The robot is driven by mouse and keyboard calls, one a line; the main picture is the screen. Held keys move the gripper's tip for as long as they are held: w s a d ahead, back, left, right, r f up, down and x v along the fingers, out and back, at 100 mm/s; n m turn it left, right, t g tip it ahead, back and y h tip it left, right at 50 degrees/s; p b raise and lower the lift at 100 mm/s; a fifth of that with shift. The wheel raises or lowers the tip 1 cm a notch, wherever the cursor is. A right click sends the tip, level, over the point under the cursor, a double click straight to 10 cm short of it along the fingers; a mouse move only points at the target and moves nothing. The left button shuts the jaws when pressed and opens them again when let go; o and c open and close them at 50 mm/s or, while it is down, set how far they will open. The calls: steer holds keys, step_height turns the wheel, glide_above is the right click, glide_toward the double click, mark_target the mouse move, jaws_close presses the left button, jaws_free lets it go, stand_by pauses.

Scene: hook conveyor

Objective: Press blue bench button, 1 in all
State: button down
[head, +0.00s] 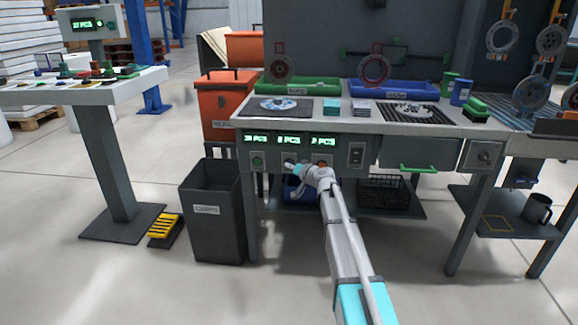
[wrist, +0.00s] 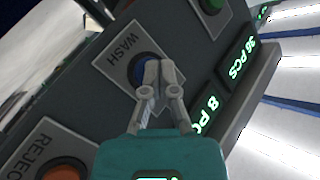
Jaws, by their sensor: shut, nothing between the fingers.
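The blue button (wrist: 139,67) sits on a plate marked WASH on the bench's front panel in the wrist view. My gripper (wrist: 160,66) is shut and empty, with its fingertips together over the right part of the button, hiding some of it. I cannot tell whether the fingertips touch the button or stop just short of it. In the head view my gripper (head: 293,165) reaches the bench front under the middle display, and the blue button is mostly hidden behind it.
A green button (head: 257,161) is left of my gripper, and an orange button (wrist: 62,172) marked REJECT is on the other side. Green displays (head: 289,140) run above them. A dark bin (head: 213,225) stands left of the bench, and a drawer with a green handle (head: 418,168) is to the right.

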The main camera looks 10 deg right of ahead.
steer(key=shift+s, duration=0.15)
steer(key=shift+s+a, duration=0.2)
steer(key=shift+s, duration=0.45)
steer(key=shift+s, duration=0.1)
stand_by(0.3)
steer(key=shift+s+a, duration=0.2)
steer(key=shift+s, duration=0.55)
steer(key=shift+s+a, duration=0.25)
steer(key=shift+s, duration=0.55)
steer(key=shift+s+a, duration=0.2)
steer(key=shift+s, duration=0.55)
